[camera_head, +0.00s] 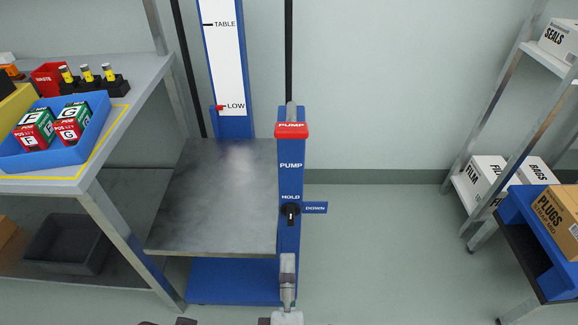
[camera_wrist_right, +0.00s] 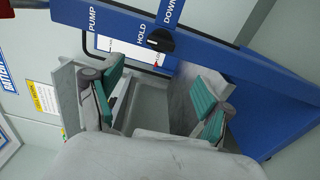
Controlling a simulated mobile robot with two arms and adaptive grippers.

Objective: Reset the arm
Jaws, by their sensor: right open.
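My right gripper (camera_head: 288,272) is low in the head view, in front of the lift's blue post, seen nearly edge-on. In the right wrist view its two teal-padded fingers (camera_wrist_right: 160,95) are spread, with nothing between them. The black knob (camera_head: 290,209) on the post points at HOLD, with a DOWN label to its right; it also shows beyond the fingers in the right wrist view (camera_wrist_right: 160,40). The gripper is apart from the knob. The red PUMP handle (camera_head: 291,130) tops the post. My left gripper is not in view.
The lift's grey platform (camera_head: 215,200) is empty, and its red marker (camera_head: 217,108) is at LOW. At left, a workbench (camera_head: 150,75) holds a blue tray (camera_head: 92,135) with boxes. At right stand a shelf rack (camera_head: 487,125) and a PLUGS box (camera_head: 558,215). Floor between is clear.

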